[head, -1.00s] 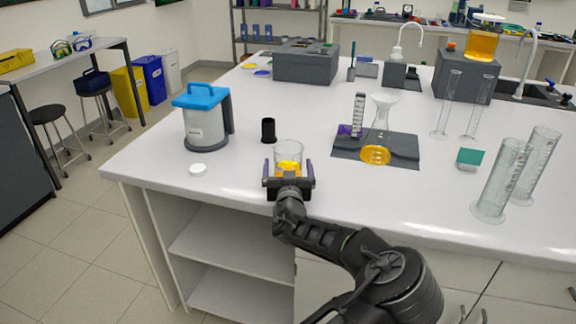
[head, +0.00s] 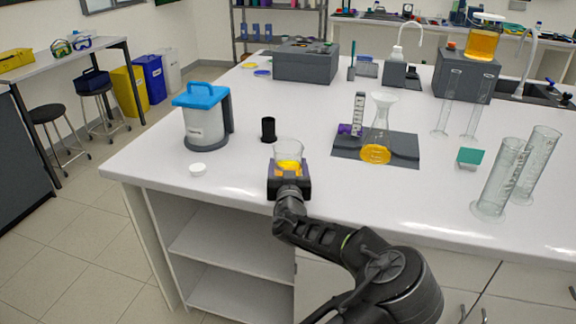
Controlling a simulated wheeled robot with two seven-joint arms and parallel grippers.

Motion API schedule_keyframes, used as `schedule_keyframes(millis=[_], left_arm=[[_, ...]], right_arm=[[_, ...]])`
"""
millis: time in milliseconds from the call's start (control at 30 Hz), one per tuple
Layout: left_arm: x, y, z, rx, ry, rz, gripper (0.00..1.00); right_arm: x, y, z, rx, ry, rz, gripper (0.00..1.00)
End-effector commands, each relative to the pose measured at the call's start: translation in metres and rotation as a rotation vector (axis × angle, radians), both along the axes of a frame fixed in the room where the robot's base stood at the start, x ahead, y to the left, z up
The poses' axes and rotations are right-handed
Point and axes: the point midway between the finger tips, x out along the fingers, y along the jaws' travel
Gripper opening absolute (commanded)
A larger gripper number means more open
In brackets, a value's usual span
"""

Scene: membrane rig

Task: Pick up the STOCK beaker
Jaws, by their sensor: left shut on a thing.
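A clear glass beaker (head: 288,150) with yellow-orange liquid stands upright near the front edge of the white bench. No STOCK label can be read on it from here. My left gripper (head: 289,172) is at the beaker's near side, with its jaws closed on the beaker's lower part. The jaws hide the beaker's base, so I cannot tell whether it touches the bench. My right gripper is not in view.
A blue-lidded jug (head: 205,120), a black cup (head: 268,130) and a white cap (head: 198,169) are to the left. A grey mat (head: 345,149) with a flask (head: 381,120) and an orange disc (head: 375,154) is to the right. Tall cylinders (head: 500,180) stand further right.

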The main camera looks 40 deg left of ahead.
Motion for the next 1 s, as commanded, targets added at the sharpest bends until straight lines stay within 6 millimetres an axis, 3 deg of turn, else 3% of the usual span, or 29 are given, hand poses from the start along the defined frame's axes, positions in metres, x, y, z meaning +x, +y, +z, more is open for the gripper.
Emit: schedule_keyframes(millis=[400, 1000], left_arm=[[0.0001, -0.0001, 0.0, 0.0, 0.0, 0.0, 0.14], [0.0006, -0.0005, 0.01, 0.001, -0.003, -0.001, 0.14]], right_arm=[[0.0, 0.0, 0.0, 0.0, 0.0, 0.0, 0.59], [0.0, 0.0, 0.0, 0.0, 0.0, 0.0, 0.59]])
